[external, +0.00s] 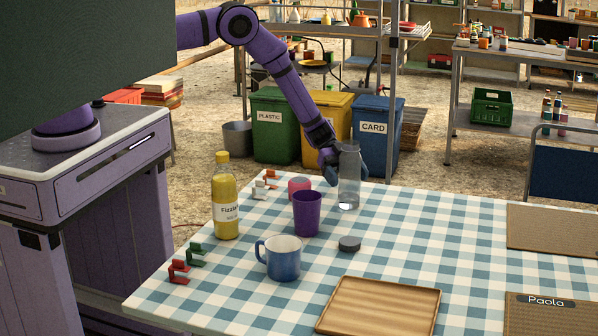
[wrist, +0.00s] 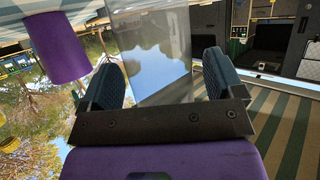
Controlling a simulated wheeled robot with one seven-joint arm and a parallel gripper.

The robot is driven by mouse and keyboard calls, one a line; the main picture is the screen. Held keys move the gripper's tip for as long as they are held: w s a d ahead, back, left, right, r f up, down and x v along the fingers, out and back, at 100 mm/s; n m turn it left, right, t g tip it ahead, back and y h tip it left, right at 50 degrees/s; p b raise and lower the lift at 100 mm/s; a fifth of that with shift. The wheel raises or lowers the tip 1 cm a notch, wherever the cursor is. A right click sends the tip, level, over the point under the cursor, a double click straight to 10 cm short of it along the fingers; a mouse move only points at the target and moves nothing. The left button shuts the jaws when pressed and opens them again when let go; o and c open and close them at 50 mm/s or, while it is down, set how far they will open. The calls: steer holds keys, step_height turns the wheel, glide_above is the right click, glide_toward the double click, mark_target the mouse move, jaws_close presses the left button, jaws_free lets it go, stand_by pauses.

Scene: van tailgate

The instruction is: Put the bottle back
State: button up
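A yellow-filled bottle (external: 226,205) with a yellow cap and a "Fizz" label stands at the table's left side. I cannot tell from the pictures which bottle the task means.
A purple cup (external: 307,215), a blue mug (external: 282,260), a pink object (external: 299,186), a grey lid (external: 349,243) and small red, green and orange clips share the table. A wooden tray (external: 380,307) is in front. Brown mats (external: 552,232) lie right. Bins (external: 377,128) stand behind.

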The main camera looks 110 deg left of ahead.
steer(key=shift+r, duration=0.2)
steer(key=v, duration=1.2)
steer(key=shift+f, duration=0.1)
